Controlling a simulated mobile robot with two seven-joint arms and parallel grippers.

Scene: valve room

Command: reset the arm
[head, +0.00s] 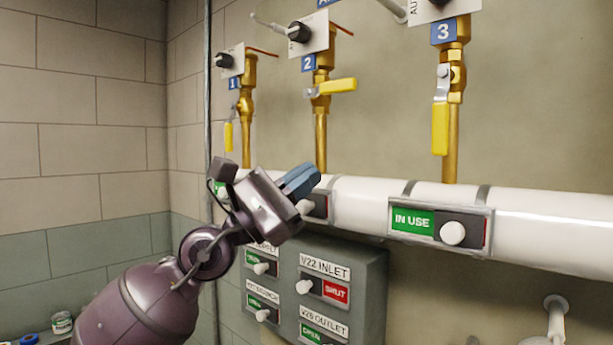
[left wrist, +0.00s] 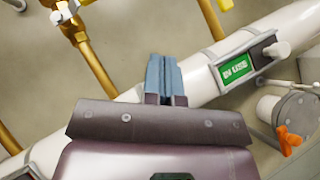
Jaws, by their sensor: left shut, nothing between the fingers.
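My left gripper (head: 302,178) is raised in front of the white pipe in the head view, with its blue-grey fingers together and nothing between them. Its fingers also show in the left wrist view (left wrist: 165,72), with the pipe behind them. My left arm (head: 150,300) comes in from the lower left. The gripper hides part of the sliding sign on the pipe under valve 2. My right gripper is in neither view.
The white pipe (head: 550,228) crosses the wall with an IN USE sign (head: 413,221). Above are brass valves with yellow handles: 1 (head: 229,136), 2 (head: 338,86), 3 (head: 440,128). Below hangs a grey panel (head: 372,290) with sliding signs. An orange handle (left wrist: 288,140) is at right.

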